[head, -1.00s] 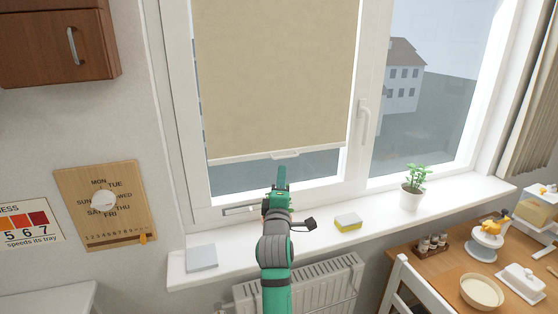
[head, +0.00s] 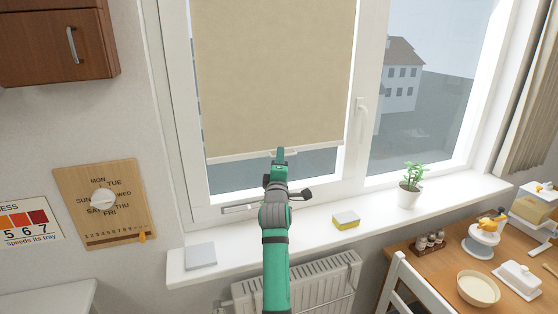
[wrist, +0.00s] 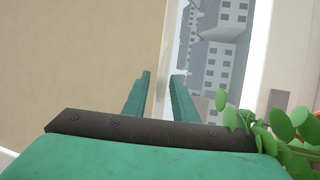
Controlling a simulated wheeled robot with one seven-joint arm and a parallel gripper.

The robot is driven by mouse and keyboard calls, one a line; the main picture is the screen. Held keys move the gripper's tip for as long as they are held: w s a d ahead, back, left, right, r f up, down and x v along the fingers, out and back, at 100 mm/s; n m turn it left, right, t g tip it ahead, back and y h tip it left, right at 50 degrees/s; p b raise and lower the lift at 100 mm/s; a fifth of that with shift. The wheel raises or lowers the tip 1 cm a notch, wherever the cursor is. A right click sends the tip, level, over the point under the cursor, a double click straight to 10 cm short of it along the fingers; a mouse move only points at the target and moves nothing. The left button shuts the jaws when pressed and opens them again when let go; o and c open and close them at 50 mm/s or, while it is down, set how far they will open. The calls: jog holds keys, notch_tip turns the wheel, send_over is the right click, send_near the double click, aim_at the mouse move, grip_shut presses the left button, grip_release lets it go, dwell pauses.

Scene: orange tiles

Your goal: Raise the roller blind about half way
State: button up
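The beige roller blind (head: 270,75) hangs over most of the left window pane. Its white bottom bar (head: 232,158) has a small pull tab (head: 292,153), partly hidden behind my gripper (head: 281,153). In the wrist view, which is turned sideways, the blind (wrist: 75,60) fills the left side and the white bar (wrist: 168,50) runs down beyond my fingers. My gripper (wrist: 160,85) is open, its two green fingers apart on either side of the bar's line. I cannot tell whether the fingers touch the tab.
The sill (head: 300,225) holds a yellow-grey sponge (head: 346,220), a potted plant (head: 410,185) and a grey flat item (head: 201,256). A window handle (head: 361,119) is right of the blind. A radiator (head: 305,282) stands below; a laid table (head: 440,270) is at right.

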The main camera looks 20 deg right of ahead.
jog(key=shift+s+d, duration=0.2)
jog(key=shift+d, duration=0.45)
jog(key=c, duration=0.6)
jog(key=shift+s+d, duration=0.2)
jog(key=shift+d, duration=0.25)
grip_shut()
jog(key=shift+a, duration=0.1)
jog(key=shift+w, duration=0.1)
